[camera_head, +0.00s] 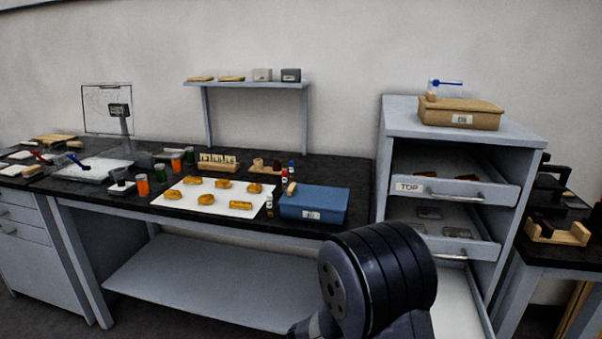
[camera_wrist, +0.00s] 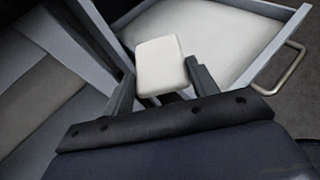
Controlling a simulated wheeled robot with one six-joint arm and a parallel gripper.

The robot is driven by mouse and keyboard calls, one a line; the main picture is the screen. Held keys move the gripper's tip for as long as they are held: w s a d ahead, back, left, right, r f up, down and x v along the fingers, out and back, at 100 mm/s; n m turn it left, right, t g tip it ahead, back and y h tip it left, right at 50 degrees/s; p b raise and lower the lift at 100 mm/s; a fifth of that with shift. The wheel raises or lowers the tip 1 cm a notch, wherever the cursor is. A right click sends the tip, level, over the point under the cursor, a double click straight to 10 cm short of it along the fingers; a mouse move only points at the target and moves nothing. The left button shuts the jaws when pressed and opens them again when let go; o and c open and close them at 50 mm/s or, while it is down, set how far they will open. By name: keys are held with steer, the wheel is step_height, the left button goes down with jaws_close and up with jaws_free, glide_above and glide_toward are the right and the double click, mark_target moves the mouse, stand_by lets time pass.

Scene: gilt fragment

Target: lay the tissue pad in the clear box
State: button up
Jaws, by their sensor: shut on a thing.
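In the wrist view my gripper (camera_wrist: 162,82) is shut on a white, rounded block-like pad (camera_wrist: 160,66), which looks like the tissue pad. The pad is held between the two dark fingers, above or beside an open drawer with a white floor (camera_wrist: 215,35). In the head view my dark arm hides the gripper and pad. Several small clear boxes (camera_head: 457,232) lie in the open middle drawer (camera_head: 450,245) of the grey cabinet. I cannot tell which is meant or whether any is empty. No clear box shows in the wrist view.
The cabinet (camera_head: 460,128) also has an open top drawer (camera_head: 455,190) marked TOP and a low white-floored drawer (camera_head: 455,295). A tan box (camera_head: 460,112) stands on top. The dark bench (camera_head: 360,175) holds a blue box (camera_head: 315,203) and a white sheet with gilt pieces.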

step_height(320, 180, up, 19)
steer(key=w+n+t+y+p, duration=0.1)
steer(key=n+t+y+p, duration=0.2)
steer(key=p, duration=1.1)
steer(key=n+y, duration=0.3)
steer(key=shift+w+t, duration=0.2)
steer(key=shift+t, duration=0.2)
